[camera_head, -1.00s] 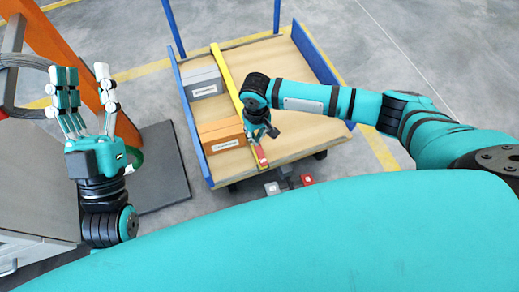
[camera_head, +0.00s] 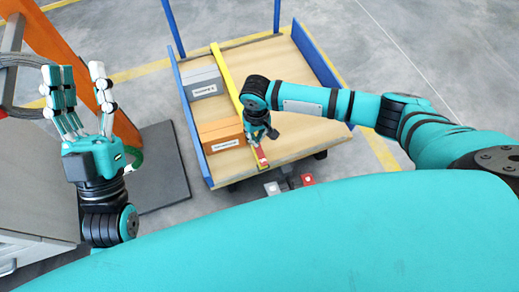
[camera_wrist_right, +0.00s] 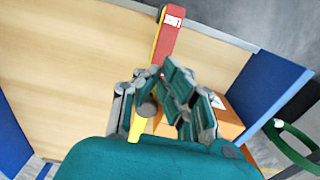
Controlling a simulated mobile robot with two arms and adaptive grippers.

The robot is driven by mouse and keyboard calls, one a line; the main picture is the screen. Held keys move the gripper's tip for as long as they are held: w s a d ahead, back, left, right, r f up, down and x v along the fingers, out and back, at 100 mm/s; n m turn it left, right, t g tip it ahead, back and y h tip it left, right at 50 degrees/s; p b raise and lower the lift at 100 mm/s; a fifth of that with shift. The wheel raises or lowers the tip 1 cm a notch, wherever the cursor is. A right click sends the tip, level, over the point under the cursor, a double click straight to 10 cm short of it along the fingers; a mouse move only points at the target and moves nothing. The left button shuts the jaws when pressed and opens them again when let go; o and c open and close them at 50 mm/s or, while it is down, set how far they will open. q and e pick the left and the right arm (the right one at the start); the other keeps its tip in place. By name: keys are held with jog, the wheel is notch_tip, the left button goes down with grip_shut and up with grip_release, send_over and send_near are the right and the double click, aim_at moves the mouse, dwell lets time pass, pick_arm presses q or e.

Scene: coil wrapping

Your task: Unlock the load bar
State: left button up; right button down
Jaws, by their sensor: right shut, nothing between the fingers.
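The yellow load bar (camera_head: 226,75) lies lengthwise across the wooden cart bed. Its near end is a red latch handle (camera_head: 261,157) with a white label; the handle also shows at the top of the right wrist view (camera_wrist_right: 167,35). My right gripper (camera_head: 264,136) is shut and empty, just above the bar beside the red handle. In the right wrist view its fingers (camera_wrist_right: 157,84) hide part of the bar; contact with it cannot be told. My left gripper (camera_head: 78,92) is open and empty at the left, well away from the bar.
A grey box (camera_head: 201,83) and an orange box (camera_head: 220,133) stand left of the bar on the cart (camera_head: 300,125). Blue side boards edge the cart. An orange post (camera_head: 58,42) and a dark floor plate (camera_head: 165,170) are at the left. The bed right of the bar is clear.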

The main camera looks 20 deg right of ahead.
pick_arm(q)
jog(key=shift+s+a+r+t, duration=0.1)
jog(key=shift+s+r+t, duration=0.4)
jog(key=shift+s, duration=0.2)
pick_arm(e)
jog(key=shift+f, duration=0.8)
